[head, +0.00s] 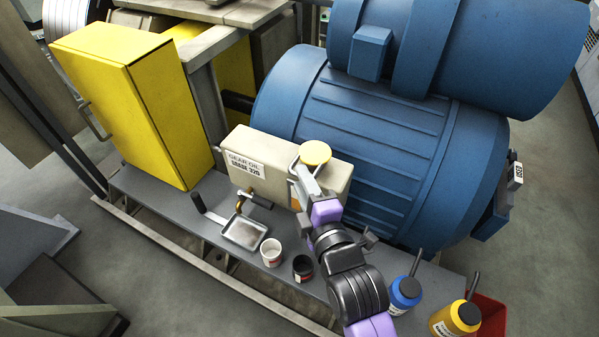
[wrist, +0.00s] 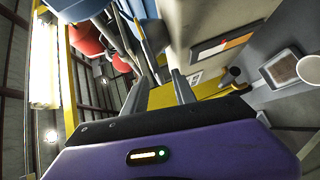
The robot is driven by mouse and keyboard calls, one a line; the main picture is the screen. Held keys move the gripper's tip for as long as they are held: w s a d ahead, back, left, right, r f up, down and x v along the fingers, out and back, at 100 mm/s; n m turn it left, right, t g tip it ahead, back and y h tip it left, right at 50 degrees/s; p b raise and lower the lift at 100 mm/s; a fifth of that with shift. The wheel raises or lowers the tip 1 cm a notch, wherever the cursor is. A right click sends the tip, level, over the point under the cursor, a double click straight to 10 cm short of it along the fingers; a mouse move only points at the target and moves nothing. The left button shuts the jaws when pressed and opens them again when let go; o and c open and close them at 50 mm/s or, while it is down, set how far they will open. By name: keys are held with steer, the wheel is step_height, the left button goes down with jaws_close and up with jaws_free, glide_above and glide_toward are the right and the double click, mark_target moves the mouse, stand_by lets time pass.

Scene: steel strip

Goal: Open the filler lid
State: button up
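The cream gear oil tank (head: 263,158) stands beside the blue motor, with a "GEAR OIL GRADE 320" label on its front. The round yellow filler lid (head: 315,152) shows over the top of the tank and appears shut. My gripper (head: 306,175) is at the tank's front upper edge, just below the lid in the picture. In the wrist view my gripper (wrist: 160,76) has its two fingers apart with a gap between them and nothing clearly held. The tank side (wrist: 230,18) is right of the fingers there. I cannot make out the lid in that view or tell whether a finger touches it.
The blue motor (head: 365,130) stands close on the right, a yellow cabinet (head: 135,105) on the left. On the grey ledge are a drip tray (head: 243,232), a white cup (head: 271,252), a black cup (head: 302,268), a blue bottle (head: 404,293) and a yellow bottle (head: 455,318).

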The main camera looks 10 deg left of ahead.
steer(key=shift+x, duration=1.3)
steer(key=shift+f, duration=0.1)
jaws_close()
steer(key=shift+f, duration=0.2)
